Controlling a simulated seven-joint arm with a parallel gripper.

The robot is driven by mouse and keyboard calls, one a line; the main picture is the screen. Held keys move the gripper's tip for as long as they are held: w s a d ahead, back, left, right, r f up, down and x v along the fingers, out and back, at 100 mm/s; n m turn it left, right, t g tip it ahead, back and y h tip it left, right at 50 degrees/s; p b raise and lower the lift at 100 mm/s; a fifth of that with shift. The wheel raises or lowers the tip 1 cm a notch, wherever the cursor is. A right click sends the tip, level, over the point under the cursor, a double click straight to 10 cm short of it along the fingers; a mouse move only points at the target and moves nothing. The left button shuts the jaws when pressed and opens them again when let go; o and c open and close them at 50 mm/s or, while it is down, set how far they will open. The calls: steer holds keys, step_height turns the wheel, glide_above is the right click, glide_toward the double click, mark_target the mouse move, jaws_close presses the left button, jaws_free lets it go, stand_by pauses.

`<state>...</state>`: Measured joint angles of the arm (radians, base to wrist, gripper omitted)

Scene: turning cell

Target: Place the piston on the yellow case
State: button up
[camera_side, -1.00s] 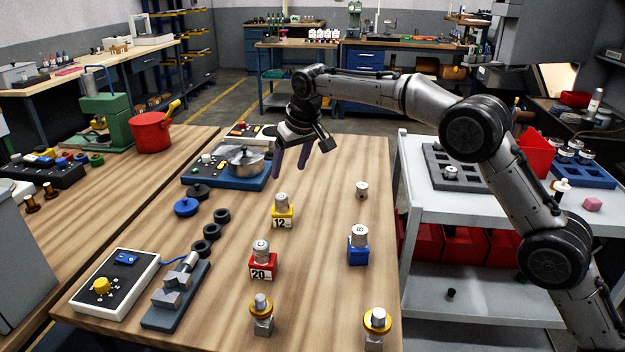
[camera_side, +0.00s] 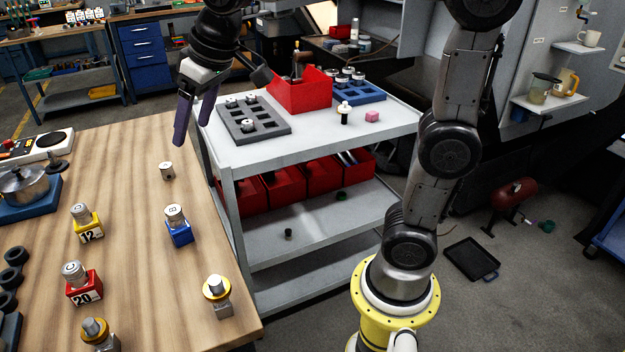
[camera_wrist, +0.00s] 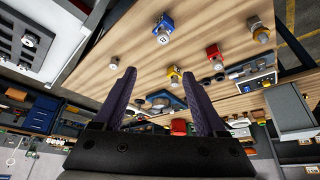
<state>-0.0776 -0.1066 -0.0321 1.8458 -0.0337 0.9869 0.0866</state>
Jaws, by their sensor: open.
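The yellow case (camera_side: 89,236), marked 12, stands on the wooden table in the side view. A silver cylinder (camera_side: 80,213) sits on top of it. Another small silver cylinder (camera_side: 167,171), piston-like, stands alone on the table near its right edge. Similar cylinders sit on the blue case (camera_side: 180,235) and the red case (camera_side: 85,289). I cannot tell which cylinder is the piston. My gripper (camera_side: 192,130) hangs near the table's right edge, above and right of the lone cylinder. Its purple fingers are apart and empty; they also show in the wrist view (camera_wrist: 158,80).
A grey trolley (camera_side: 300,140) stands right of the table with a grey slotted tray (camera_side: 262,133), a red bin (camera_side: 300,92) and a blue tray (camera_side: 352,94). A ringed post (camera_side: 218,300) stands at the table's front right. A pan (camera_side: 22,186) is at the left.

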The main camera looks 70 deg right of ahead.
steer(key=s+d+f, duration=0.1)
steer(key=s+f, duration=0.3)
steer(key=s, duration=0.6)
steer(key=s+d+f, duration=0.1)
steer(key=s+f, duration=0.4)
steer(key=s, duration=0.5)
steer(key=shift+s+d, duration=0.15)
steer(key=shift+s, duration=0.15)
steer(key=shift+o, duration=0.3)
